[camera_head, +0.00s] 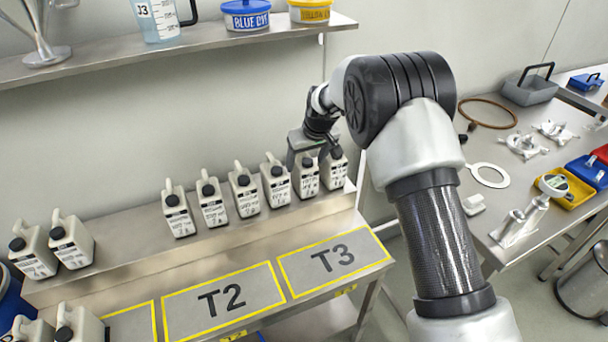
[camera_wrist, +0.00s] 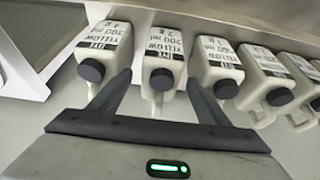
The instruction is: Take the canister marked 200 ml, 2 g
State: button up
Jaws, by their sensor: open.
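Several cream canisters with black caps and printed labels stand in a row on the raised ledge. The canister marked YELLOW, 200 ml, with what looks like 2 g (camera_wrist: 163,48) is between my fingertips in the wrist view, its text upside down. In the head view it appears to be the second canister from the row's right end (camera_head: 306,182). My gripper (camera_wrist: 158,78) is open, one finger on each side of this canister's cap end; contact cannot be told. In the head view my gripper (camera_head: 306,152) is at the row's right end, partly hiding the canisters there.
Neighbouring canisters stand close on both sides, including the rightmost one (camera_head: 334,170). Two more canisters (camera_head: 71,242) stand at the left. A wall shelf (camera_head: 200,40) with dye tubs is above. The T2 (camera_head: 250,294) and T3 (camera_head: 352,240) areas in front are empty.

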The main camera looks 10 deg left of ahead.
jog(key=x, duration=0.4)
jog(key=c, duration=1.5)
